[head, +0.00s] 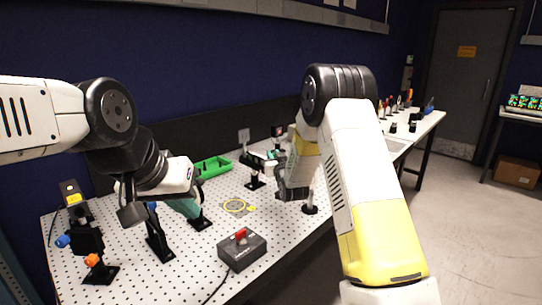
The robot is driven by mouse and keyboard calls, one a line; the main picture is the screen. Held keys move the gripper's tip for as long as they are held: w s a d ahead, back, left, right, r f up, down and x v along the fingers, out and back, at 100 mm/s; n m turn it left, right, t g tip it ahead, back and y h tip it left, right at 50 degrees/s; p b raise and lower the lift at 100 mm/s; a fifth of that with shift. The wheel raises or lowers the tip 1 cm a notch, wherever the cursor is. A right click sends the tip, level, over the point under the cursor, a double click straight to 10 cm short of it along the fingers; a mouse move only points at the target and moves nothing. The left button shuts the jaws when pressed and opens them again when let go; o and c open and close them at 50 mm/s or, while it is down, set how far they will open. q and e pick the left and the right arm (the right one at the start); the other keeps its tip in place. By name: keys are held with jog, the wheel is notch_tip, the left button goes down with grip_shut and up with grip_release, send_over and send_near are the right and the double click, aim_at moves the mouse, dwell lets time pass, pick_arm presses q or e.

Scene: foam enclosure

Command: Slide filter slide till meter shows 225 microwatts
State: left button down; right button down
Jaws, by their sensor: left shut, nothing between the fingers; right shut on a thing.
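My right gripper (283,192) is at the back middle of the perforated table, beside a post mount (310,208). It is shut on a small part, apparently the filter slide, which the fingers and arm hide. My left gripper (131,214) is shut and empty, above the left part of the table near a teal cylinder (186,208) on a black stand. A small dark device with a red spot (278,131) stands behind the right gripper. It may be the meter; I cannot read any value.
A dark box with a red top piece (242,250) sits at the front with a cable. A green tray (213,167) lies at the back. Mounts with orange (92,260) and blue (63,241) knobs stand at the left.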

jog(key=c, duration=1.3)
grip_release()
jog(key=s+d, duration=0.1)
jog(key=s, duration=0.6)
jog(key=shift+s+d, duration=0.25)
jog(key=shift+s, duration=0.1)
jog(key=s+d+r+m+g, duration=0.2)
jog(key=s+d+r+g, duration=0.35)
jog(key=s+r, duration=0.55)
jog(key=s+d+g, duration=0.2)
jog(key=s+g, duration=0.1)
jog(key=s, duration=1.1)
jog(key=s+d+f+g+h, duration=0.1)
jog(key=s+d+g, duration=0.1)
jog(key=s, duration=1.2)
jog(key=shift+f+g, duration=0.15)
jog(key=shift+g, duration=0.3)
